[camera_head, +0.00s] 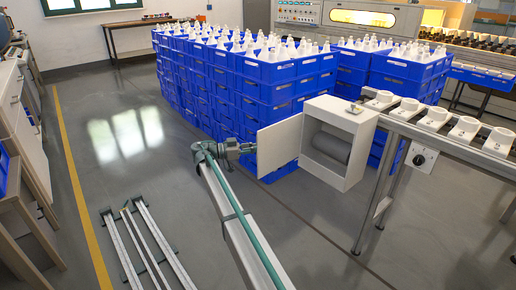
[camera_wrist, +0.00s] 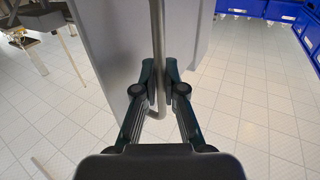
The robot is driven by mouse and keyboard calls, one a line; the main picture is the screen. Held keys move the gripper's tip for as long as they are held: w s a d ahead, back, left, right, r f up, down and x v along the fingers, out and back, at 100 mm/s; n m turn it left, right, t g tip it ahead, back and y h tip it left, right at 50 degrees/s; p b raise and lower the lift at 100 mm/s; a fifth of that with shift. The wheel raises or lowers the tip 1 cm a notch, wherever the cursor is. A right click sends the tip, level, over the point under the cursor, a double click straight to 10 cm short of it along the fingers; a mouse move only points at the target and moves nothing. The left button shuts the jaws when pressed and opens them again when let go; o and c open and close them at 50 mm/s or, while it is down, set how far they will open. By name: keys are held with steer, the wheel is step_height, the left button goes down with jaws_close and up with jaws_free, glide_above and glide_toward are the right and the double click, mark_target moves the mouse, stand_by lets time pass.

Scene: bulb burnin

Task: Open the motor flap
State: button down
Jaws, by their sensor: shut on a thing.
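The motor flap (camera_head: 279,146) is a pale panel on the left side of a white box (camera_head: 352,110) at the end of the conveyor. It stands swung out from the box, and the grey cylindrical motor (camera_head: 331,147) shows inside. My gripper (camera_head: 252,148) is at the flap's outer left edge. In the wrist view the flap (camera_wrist: 120,45) is a grey panel with an upright bar handle (camera_wrist: 157,35). My gripper (camera_wrist: 160,82) has its two fingers shut around this handle, one on each side.
Stacked blue crates (camera_head: 285,90) with white bulbs stand close behind the flap. The conveyor (camera_head: 455,140) with white holders and a round switch (camera_head: 419,160) runs right. Metal rails (camera_head: 150,245) lie at lower left. Open grey floor (camera_head: 120,140) lies left of my arm.

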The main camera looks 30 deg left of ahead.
steer(key=c, duration=1.2)
jaws_free()
steer(key=shift+w+d, duration=0.1)
steer(key=shift+c, duration=0.2)
steer(key=v, duration=1.2)
